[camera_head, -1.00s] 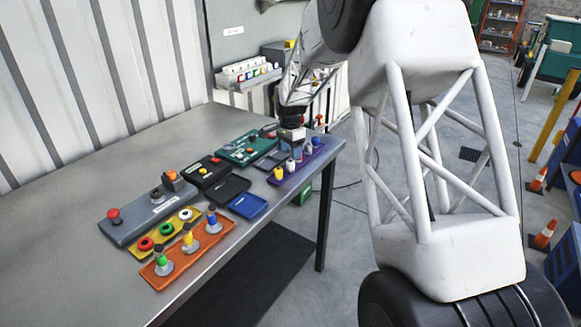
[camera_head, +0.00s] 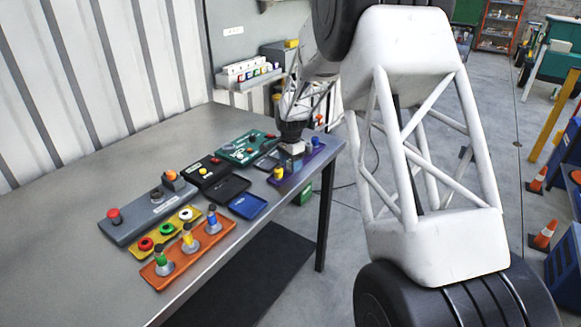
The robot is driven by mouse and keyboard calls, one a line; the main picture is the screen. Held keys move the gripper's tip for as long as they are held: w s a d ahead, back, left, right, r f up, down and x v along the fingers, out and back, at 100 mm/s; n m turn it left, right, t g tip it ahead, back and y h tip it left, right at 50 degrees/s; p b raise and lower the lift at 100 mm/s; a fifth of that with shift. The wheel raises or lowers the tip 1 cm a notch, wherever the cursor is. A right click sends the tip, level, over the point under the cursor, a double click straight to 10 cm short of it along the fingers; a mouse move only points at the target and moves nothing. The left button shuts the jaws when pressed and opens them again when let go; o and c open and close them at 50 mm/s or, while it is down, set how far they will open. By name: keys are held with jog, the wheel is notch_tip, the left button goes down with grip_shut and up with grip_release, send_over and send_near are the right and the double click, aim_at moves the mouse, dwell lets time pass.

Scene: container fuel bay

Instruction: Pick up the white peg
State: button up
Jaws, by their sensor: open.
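The purple tray (camera_head: 304,169) lies near the far right corner of the table, with small pegs standing in it. My gripper (camera_head: 293,163) is open and lowered over the middle of this tray, pointing down. The white peg stood in the tray beside the yellow peg (camera_head: 278,173); now it is hidden, or nearly so, at my gripper's fingers. I cannot tell whether the fingers are around it or touching it. The blue peg (camera_head: 315,142) stands at the tray's far end, behind my gripper.
To the left are a blue tray (camera_head: 248,206), a black tray (camera_head: 228,188), a green panel (camera_head: 243,148) and a black box (camera_head: 206,171). An orange tray (camera_head: 188,262) with three pegs and a grey control panel (camera_head: 150,214) stand nearer. The left table surface is clear.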

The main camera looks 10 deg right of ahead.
jog(key=c, duration=1)
jog(key=shift+r, duration=0.2)
jog(key=shift+r, duration=0.6)
notch_tip(320, 180, up, 2)
jog(key=shift+r, duration=0.1)
jog(key=s, duration=0.5)
jog(key=s+r, duration=0.1)
jog(key=s, duration=1)
jog(key=shift+r, duration=0.15)
